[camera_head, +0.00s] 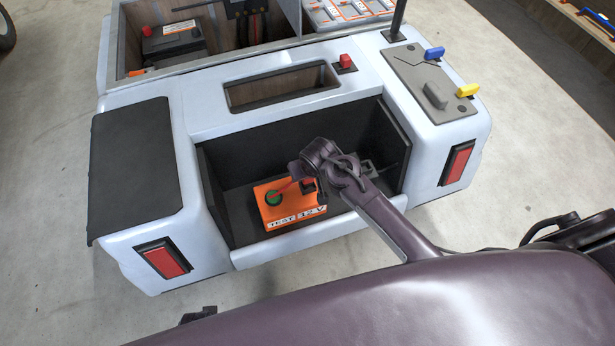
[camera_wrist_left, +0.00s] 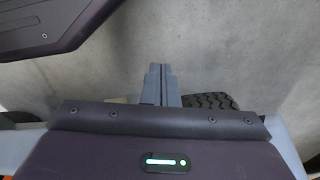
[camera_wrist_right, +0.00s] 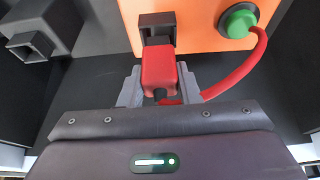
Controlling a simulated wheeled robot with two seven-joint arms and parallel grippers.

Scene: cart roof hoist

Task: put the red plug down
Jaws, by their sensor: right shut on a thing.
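The red plug (camera_wrist_right: 158,68) is between the fingers of my right gripper (camera_wrist_right: 160,88), which is shut on it. The plug sits close in front of a black square socket (camera_wrist_right: 157,22) on the orange test box (camera_wrist_right: 200,45); I cannot tell whether it touches the socket. A red cable (camera_wrist_right: 240,75) runs from the green knob (camera_wrist_right: 238,22) on the box back toward the plug. In the head view my right gripper (camera_head: 300,174) is over the orange test box (camera_head: 285,215), partly hiding its far side. My left gripper (camera_wrist_left: 161,82) is shut and empty over grey floor.
The box stands in a dark open bay (camera_head: 236,210) of the white cart. Another black square-ended fitting (camera_wrist_right: 30,45) is left of the box in the right wrist view. A black flat top (camera_head: 135,165) and a grey panel with blue and yellow levers (camera_head: 432,85) flank the bay.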

